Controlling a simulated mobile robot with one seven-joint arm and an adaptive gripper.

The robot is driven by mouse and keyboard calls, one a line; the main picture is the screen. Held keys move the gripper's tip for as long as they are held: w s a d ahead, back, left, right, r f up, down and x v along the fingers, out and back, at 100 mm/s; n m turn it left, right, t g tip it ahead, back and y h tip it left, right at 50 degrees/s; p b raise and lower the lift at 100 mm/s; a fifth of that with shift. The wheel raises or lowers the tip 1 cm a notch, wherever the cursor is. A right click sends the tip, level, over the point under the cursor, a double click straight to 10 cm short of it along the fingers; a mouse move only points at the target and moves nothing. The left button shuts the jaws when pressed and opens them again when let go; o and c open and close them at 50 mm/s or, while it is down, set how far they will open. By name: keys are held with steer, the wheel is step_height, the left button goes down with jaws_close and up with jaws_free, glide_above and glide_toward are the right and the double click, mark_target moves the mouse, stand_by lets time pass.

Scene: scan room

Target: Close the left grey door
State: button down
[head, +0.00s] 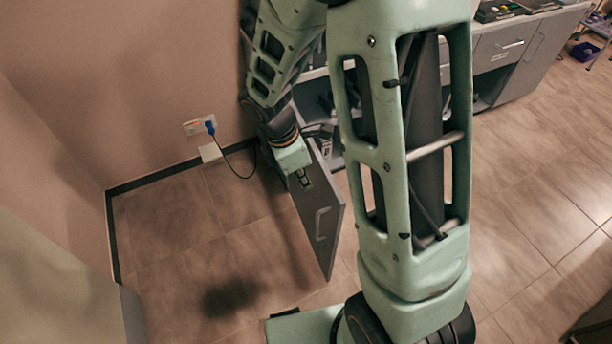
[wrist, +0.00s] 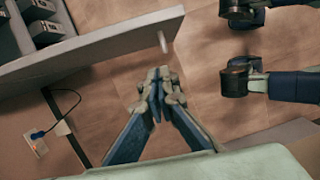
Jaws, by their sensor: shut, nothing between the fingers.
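The left grey door (head: 325,232) stands open, swung out from the low cabinet, with its pale bar handle (head: 321,224) on the face turned to the left. In the wrist view the door (wrist: 95,48) crosses the upper left, with the handle (wrist: 163,41) near its free end. My gripper (head: 304,181) is shut and empty, beside the door's handle face and near its top edge. In the wrist view the closed fingertips (wrist: 158,78) lie just below the door. I cannot tell whether they touch it. My arm hides part of the cabinet.
A wall socket with a blue plug (head: 210,126) and a dark cable is on the wall at left. Dark items (wrist: 42,20) show on the cabinet's inner side. More grey drawers (head: 500,46) stand at the upper right. The tiled floor (head: 170,235) left of the door is clear.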

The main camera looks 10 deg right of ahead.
mark_target(325, 188)
steer(key=shift+w+d+f+b, duration=0.25)
steer(key=shift+d+f+b, duration=0.05)
steer(key=shift+d+f, duration=1.1)
steer(key=shift+w+d+f+b, duration=0.2)
steer(key=shift+d+f+b, duration=0.1)
steer(key=shift+d+f, duration=1.1)
steer(key=shift+a, duration=0.1)
